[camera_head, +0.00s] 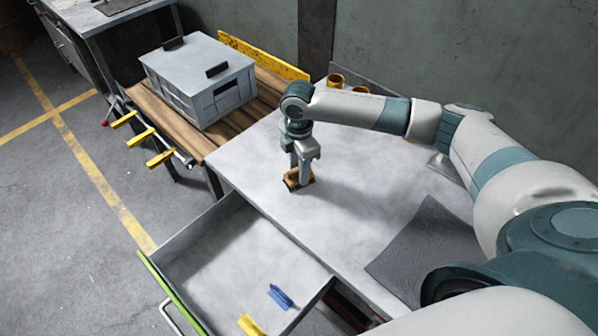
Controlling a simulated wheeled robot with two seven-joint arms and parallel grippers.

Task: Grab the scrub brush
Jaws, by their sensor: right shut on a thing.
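The scrub brush (293,180) is a small block with a tan-brown body and a dark underside. It is on the grey metal tabletop (350,210), or just above it; I cannot tell which. My right gripper (299,175) points down over the brush and is shut on it, with its fingers partly hiding it. My left gripper is not in view.
An open drawer (215,260) below the table's front holds a blue item (280,297) and a yellow item (250,325). A dark mat (425,250) lies on the right. A grey crate (200,80) stands on a wooden bench. Brown cups (335,81) stand behind my arm.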

